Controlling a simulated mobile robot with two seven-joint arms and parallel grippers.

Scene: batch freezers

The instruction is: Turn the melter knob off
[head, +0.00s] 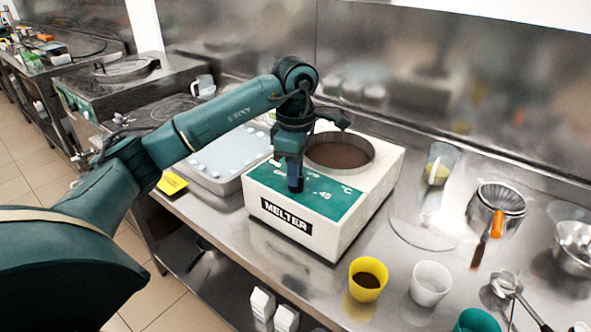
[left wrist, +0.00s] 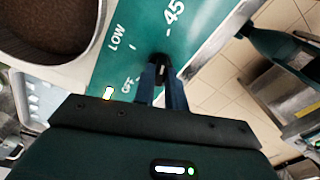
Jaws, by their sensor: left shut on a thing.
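The melter (head: 330,235) is a white box with a green top panel, a round well of brown contents and a "MELTER" label on its front. My left gripper (head: 295,185) points down onto the green panel. In the left wrist view, its two fingers (left wrist: 165,80) are shut on the dark melter knob (left wrist: 160,66). The fingers partly cover the knob, so I cannot tell its setting. The panel (left wrist: 140,40) shows "LOW", "45" and a partly readable "OFF" around the knob. In the head view the gripper hides the knob. My right gripper is not in view.
A yellow cup (head: 368,281) with brown contents and a white cup (head: 430,284) stand in front of the melter. A strainer pot (head: 495,207) and a metal bowl (head: 575,247) are at the right. A pale tray (head: 225,160) lies left of the melter.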

